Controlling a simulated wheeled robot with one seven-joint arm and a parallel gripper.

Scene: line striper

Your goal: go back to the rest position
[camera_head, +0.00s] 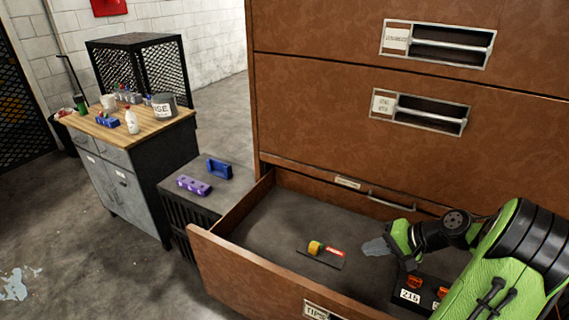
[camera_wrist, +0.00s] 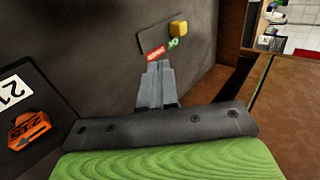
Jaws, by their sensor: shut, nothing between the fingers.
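My gripper (camera_head: 376,246) is shut and empty, its grey fingers together over the open bottom drawer (camera_head: 223,255) of the brown cabinet (camera_head: 320,119). In the wrist view the closed fingertips (camera_wrist: 157,66) point toward a dark flat card (camera_wrist: 147,40) on the drawer floor. A yellow piece (camera_head: 315,247) and a red label (camera_head: 334,253) lie on that card, to the left of my gripper in the head view. My green and black arm reaches in from the right.
A black holder (camera_wrist: 36,93) with orange pieces (camera_wrist: 30,129) and number labels is in the drawer, below my gripper in the head view. Left of the cabinet, a low dark unit (camera_head: 175,192) bears purple and blue blocks. A wood-topped workbench (camera_head: 90,128) stands farther left. Open floor lies at front left.

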